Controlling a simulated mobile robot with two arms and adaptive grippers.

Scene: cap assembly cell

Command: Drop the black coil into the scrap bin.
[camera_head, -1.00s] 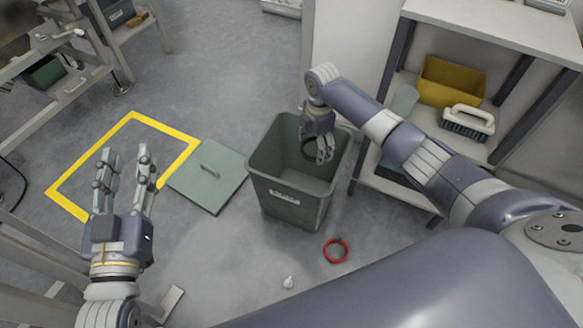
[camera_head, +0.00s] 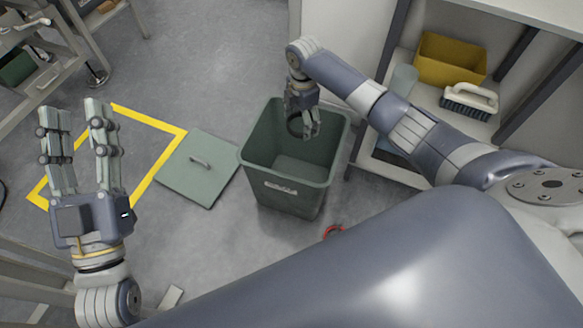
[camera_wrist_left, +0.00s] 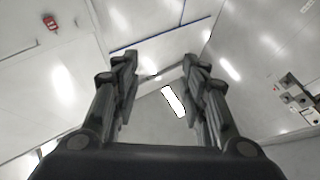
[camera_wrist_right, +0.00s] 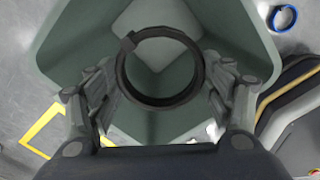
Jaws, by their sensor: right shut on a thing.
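The black coil (camera_wrist_right: 160,101) is a dark ring between the fingers of my right gripper (camera_head: 308,130), which is shut on it. In the head view the coil (camera_head: 295,126) is partly covered by the fingers. The green scrap bin (camera_head: 284,189) stands open on the floor, and the coil hangs over its opening near the far side. In the right wrist view the bin's walls surround the coil. My left gripper (camera_head: 77,108) is open and empty, well to the left of the bin; in the left wrist view it points toward the ceiling.
A green lid (camera_head: 198,170) lies on the floor left of the bin, beside a yellow floor outline (camera_head: 150,123). A red ring (camera_head: 333,231) lies before the bin, partly hidden by my body. Right are shelves with a yellow bin (camera_head: 449,60) and a brush (camera_head: 470,100).

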